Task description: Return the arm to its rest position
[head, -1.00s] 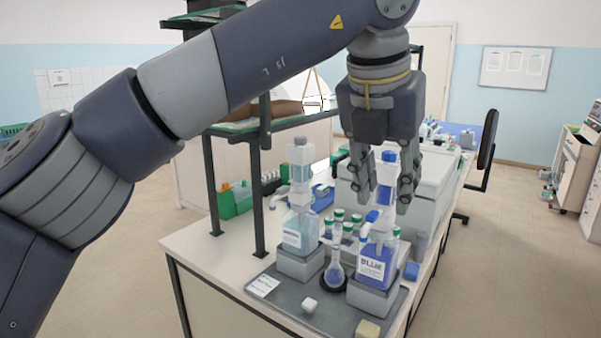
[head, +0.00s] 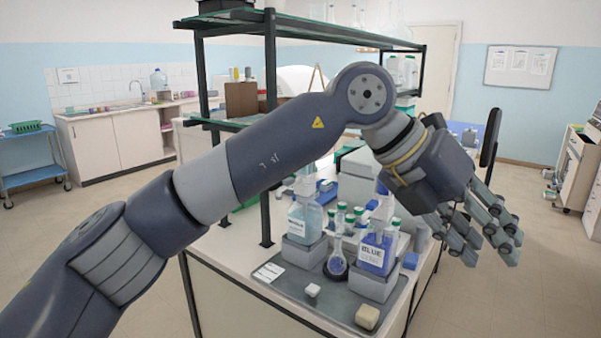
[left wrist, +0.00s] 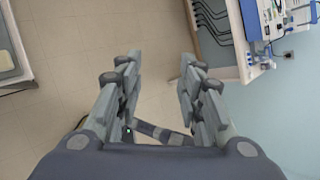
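My left arm crosses the head view from the lower left. Its left gripper (head: 477,226) is to the right of the bench, raised and tilted down to the right. In the left wrist view the left gripper (left wrist: 160,95) has its fingers spread wide with only floor between them, so it is open and empty. The blue bottle (head: 376,252) stands on a white block on the grey tray (head: 330,312), to the left of the gripper and apart from it. My right gripper is not in view.
A pale blue bottle (head: 305,222) and a round flask (head: 336,264) stand on the tray, with small green-capped bottles behind. A dark shelf frame (head: 268,130) rises at the bench's left. A black chair back (head: 490,137) is beyond the gripper.

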